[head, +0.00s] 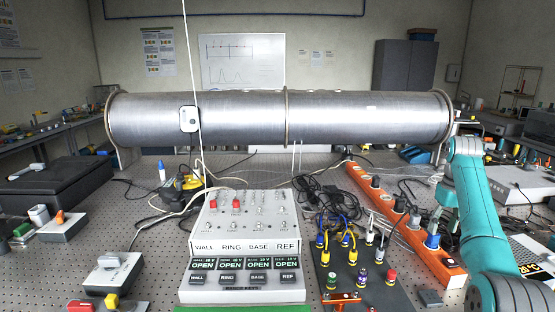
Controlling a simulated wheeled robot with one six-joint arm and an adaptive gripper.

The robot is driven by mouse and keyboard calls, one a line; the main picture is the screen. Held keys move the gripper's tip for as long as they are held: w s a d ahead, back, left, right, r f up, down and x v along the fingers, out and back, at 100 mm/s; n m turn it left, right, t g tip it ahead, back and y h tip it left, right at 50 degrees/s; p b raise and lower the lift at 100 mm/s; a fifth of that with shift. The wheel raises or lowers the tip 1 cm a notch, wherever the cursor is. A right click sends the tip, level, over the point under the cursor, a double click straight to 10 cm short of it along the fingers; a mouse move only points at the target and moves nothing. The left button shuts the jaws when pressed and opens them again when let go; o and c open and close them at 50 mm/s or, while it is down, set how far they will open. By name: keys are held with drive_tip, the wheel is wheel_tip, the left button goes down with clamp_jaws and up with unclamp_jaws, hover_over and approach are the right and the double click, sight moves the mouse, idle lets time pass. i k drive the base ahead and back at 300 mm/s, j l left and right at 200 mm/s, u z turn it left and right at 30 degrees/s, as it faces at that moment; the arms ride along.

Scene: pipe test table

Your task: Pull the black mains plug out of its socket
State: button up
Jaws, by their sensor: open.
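An orange socket strip (358,174) runs from the back middle to the front right of the table. Several plugs stand in it. A dark plug (399,204) sits about halfway along, and another dark one (375,181) sits farther back. At this size I cannot tell for sure which is the black mains plug. A blue plug (432,242) stands nearer the front. My gripper (438,216) hangs at the right side of the strip, near the blue plug. It is small and partly hidden by my teal arm. It is open, and I see nothing held in it.
Black cables (318,193) lie loose left of the strip. A dark board (335,262) with coloured connectors stands in front of them. A white switch box (245,220) is at the middle. A large metal pipe (340,118) spans the back above the table. A grey instrument (520,185) stands at right.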

sight(399, 206)
drive_tip(key=i, duration=0.9)
